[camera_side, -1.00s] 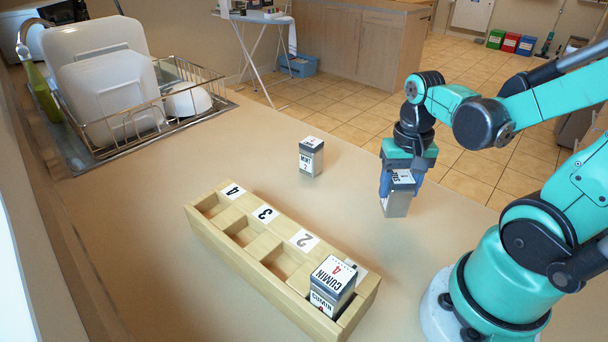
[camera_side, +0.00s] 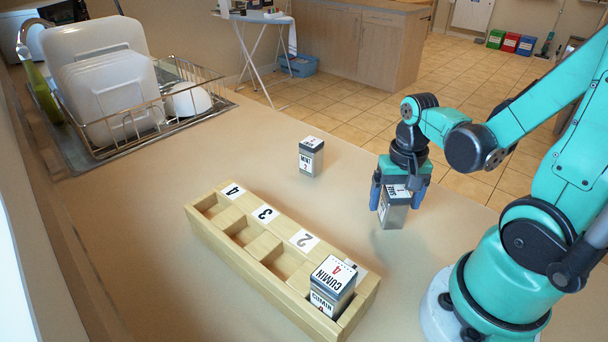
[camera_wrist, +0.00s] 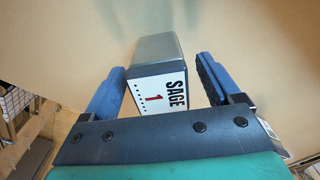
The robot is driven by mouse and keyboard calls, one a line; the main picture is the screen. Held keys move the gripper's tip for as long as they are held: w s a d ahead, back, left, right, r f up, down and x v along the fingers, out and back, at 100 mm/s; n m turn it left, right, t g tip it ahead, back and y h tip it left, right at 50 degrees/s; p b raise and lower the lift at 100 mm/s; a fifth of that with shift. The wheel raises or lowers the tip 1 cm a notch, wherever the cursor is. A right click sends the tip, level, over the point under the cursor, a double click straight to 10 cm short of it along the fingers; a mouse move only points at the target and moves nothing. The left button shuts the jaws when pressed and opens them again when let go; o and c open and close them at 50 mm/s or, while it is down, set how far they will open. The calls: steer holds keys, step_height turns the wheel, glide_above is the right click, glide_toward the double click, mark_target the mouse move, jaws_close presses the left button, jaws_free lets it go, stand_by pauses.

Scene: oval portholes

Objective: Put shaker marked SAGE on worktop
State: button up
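The shaker marked SAGE (camera_side: 393,214) has a grey body and a white top label. It appears to stand upright on the worktop (camera_side: 340,205), right of centre in the side view. In the wrist view, the SAGE shaker (camera_wrist: 158,85) shows its label with a red 1. My gripper (camera_side: 397,202) is open around its top, one finger on each side. In the wrist view, my gripper (camera_wrist: 160,85) shows gaps between the fingers and the shaker, clearest on the right. The far lower side of the shaker is hidden.
A MINT shaker (camera_side: 311,158) stands on the worktop to the left. A wooden rack (camera_side: 230,246) with numbered slots is in front, holding a CUMIN shaker (camera_side: 332,281) at its near end. A dish rack (camera_side: 130,125) stands at the back left.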

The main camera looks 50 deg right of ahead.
mark_target(398, 191)
steer(key=shift+r, duration=0.15)
step_height(398, 191, up, 12)
steer(key=f, duration=0.1)
steer(key=w+a+f+n+t, duration=0.1)
steer(key=w+a+n+t, duration=0.6)
steer(key=a+n, duration=0.2)
stand_by(0.3)
